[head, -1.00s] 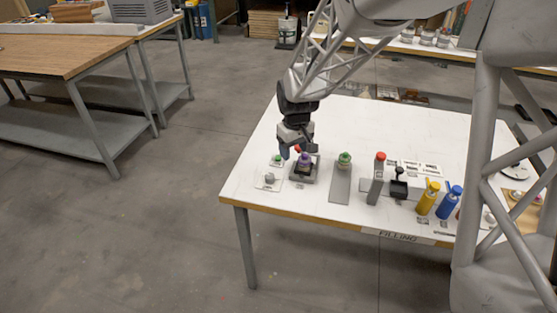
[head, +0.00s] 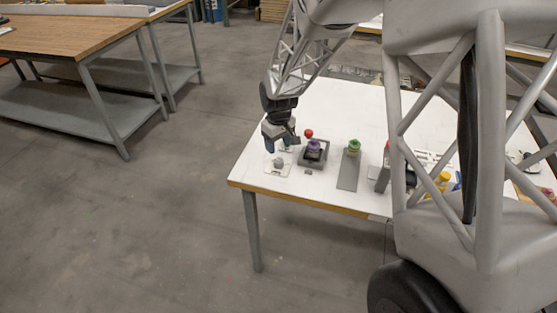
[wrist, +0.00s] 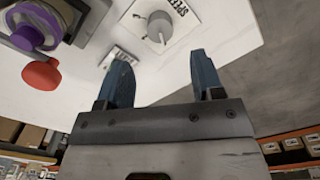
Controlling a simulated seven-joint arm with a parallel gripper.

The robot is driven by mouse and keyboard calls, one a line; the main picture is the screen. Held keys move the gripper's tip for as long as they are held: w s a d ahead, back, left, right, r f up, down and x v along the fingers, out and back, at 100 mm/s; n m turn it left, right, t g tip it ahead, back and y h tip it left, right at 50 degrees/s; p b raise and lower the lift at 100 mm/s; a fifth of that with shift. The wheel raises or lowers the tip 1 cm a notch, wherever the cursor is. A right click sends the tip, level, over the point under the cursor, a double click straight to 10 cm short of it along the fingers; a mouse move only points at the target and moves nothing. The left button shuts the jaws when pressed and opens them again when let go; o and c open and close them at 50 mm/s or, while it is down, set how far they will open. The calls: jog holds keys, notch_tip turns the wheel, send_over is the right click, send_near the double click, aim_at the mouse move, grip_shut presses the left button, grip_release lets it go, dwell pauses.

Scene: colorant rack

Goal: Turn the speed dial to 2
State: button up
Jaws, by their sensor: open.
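The speed dial is a small grey knob (head: 279,163) on a white plate (head: 270,171) at the table's left front corner. In the wrist view the knob (wrist: 160,24) has a thin pointer and sits beyond the fingertips, beside printed letters of which "SPE" shows. My gripper (head: 280,147) is over the back edge of that plate, above and behind the knob. In the wrist view my gripper (wrist: 163,70) has its two blue fingers wide apart with nothing between them. The fingers are apart from the knob. The number the pointer marks is too small to read.
A dark square device with a purple-topped part (head: 313,150) and a red ball (head: 309,133) stands just right of the dial. A grey strip with a green knob (head: 353,146) is further right. The white table (head: 335,105) ends just left of the plate.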

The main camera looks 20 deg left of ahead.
aim_at(279, 160)
jog(key=shift+f, duration=3.85)
jog(key=shift+c, duration=0.4)
jog(key=c, duration=0.8)
jog(key=shift+c, duration=0.2)
jog(key=shift+m, duration=0.4)
jog(key=m, duration=1.1)
